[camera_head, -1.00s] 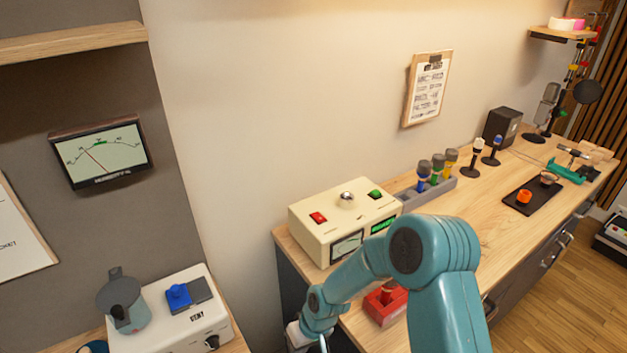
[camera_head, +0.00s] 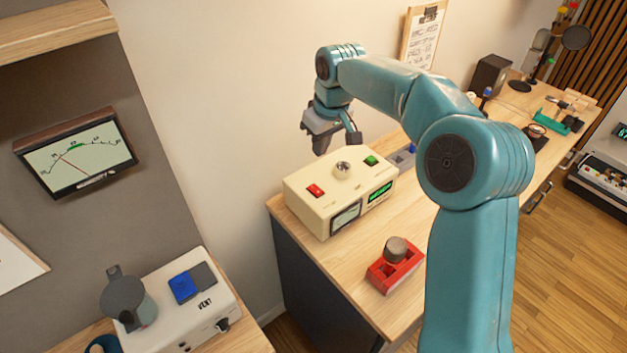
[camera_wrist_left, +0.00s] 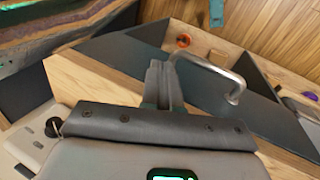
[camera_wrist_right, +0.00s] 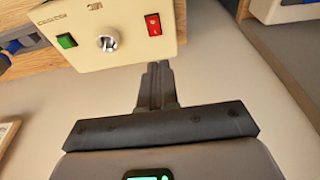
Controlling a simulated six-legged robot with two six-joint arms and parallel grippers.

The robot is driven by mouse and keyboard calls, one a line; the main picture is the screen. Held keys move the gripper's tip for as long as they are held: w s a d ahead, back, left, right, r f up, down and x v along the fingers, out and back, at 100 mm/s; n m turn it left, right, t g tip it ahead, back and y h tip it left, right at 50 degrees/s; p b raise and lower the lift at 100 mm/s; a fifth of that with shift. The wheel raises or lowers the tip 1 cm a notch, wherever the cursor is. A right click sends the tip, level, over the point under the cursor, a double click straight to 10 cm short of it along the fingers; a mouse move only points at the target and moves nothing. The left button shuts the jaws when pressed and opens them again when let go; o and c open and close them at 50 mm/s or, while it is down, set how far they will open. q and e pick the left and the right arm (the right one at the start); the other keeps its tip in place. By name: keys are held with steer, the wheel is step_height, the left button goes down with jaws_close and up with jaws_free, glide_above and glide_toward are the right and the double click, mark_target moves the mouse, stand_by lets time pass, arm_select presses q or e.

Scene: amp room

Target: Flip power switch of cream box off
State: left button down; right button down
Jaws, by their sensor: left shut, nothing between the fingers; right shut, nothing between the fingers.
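The cream box (camera_head: 320,215) stands on the wooden bench in the head view. Its top has a red switch (camera_head: 315,190), a silver knob (camera_head: 343,168) and a green button (camera_head: 371,160). My right gripper (camera_head: 336,146) hangs just above and behind the box, pointing down. In the right wrist view its closed fingers (camera_wrist_right: 157,68) point toward the box edge below the red rocker switch (camera_wrist_right: 154,24); I see no contact with the switch. My left gripper is outside the head view; its shut, empty fingers show in the left wrist view (camera_wrist_left: 160,68).
A red block with a grey knob (camera_head: 396,264) stands on the bench in front of the box. A white box with a blue switch (camera_head: 186,288) and a grey pot (camera_head: 128,300) are at lower left. A grey rack (camera_head: 400,158) sits right of the cream box.

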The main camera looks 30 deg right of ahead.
glide_above(315, 191)
steer(key=s, duration=0.1)
steer(key=x, duration=0.2)
steer(key=s+x, duration=0.1)
steer(key=x, duration=0.5)
steer(key=shift+s+f, duration=0.2)
steer(key=shift+s, duration=0.25)
steer(key=b+x, duration=0.2)
steer(key=s+b+x, duration=0.1)
steer(key=b+x, duration=0.1)
steer(key=shift+w+d+f, duration=0.1)
steer(key=shift+d+f, duration=0.05)
steer(key=shift+f, duration=0.2)
steer(key=shift+f+b, duration=0.5)
